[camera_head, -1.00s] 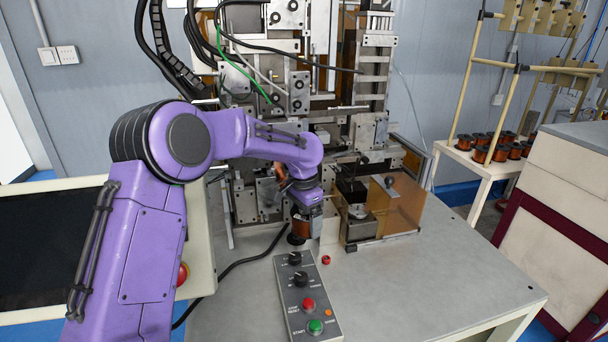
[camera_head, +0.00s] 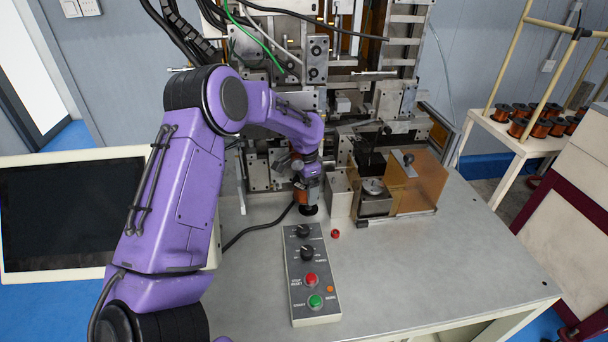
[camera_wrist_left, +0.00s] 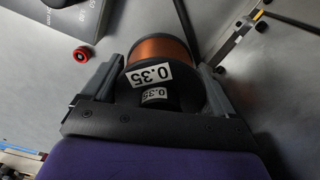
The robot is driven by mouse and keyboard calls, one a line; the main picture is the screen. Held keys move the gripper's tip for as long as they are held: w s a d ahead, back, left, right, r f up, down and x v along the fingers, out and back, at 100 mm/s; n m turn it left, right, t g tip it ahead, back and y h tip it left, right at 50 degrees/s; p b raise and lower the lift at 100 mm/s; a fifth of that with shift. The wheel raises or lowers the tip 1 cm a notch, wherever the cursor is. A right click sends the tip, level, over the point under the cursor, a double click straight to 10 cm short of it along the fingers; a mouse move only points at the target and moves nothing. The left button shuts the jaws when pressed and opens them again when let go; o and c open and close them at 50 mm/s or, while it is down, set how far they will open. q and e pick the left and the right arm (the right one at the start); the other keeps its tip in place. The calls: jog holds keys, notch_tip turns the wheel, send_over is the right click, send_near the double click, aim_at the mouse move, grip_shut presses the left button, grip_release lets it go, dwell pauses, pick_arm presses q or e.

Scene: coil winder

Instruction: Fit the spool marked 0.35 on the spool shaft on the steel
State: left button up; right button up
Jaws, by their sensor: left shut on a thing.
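The spool marked 0.35 (camera_wrist_left: 158,75) has copper-coloured wire and black flanges, and its white label faces the left wrist camera. My left gripper (camera_wrist_left: 160,62) is shut on it, with one finger at each side. In the head view the spool (camera_head: 302,198) shows as a small orange patch under my left gripper (camera_head: 308,186), low over the table beside the winder. A black disc (camera_head: 308,210) shows just below; I cannot tell whether it is the spool's flange or a separate foot. I cannot make out the spool shaft. My right gripper is not in view.
A control box (camera_head: 312,275) with knobs and buttons stands in front of the spool. A small red part (camera_head: 335,233) lies beside it. A steel block (camera_head: 340,196) and an amber guard (camera_head: 418,183) stand right. Several spools (camera_head: 540,125) sit on a side stand. The table's right side is clear.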

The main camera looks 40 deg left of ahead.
pick_arm(q)
jog(key=w, duration=0.1)
jog(key=w+f, duration=0.1)
jog(key=shift+w+d+f, duration=0.1)
jog(key=shift+w, duration=0.2)
jog(key=shift+s+r, duration=0.25)
jog(key=shift+s, duration=0.2)
jog(key=shift+s+r, duration=0.2)
jog(key=shift+s, duration=0.25)
jog(key=shift+w+f, duration=0.25)
jog(key=shift+f, duration=0.05)
jog(key=shift+s+r, duration=0.2)
jog(key=shift+s, duration=0.1)
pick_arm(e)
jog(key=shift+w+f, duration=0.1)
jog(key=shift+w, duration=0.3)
pick_arm(q)
jog(key=shift+w+f, duration=0.1)
jog(key=shift+w, duration=0.35)
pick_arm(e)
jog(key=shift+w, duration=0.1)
pick_arm(q)
jog(key=shift+s, duration=0.15)
jog(key=shift+f, duration=0.2)
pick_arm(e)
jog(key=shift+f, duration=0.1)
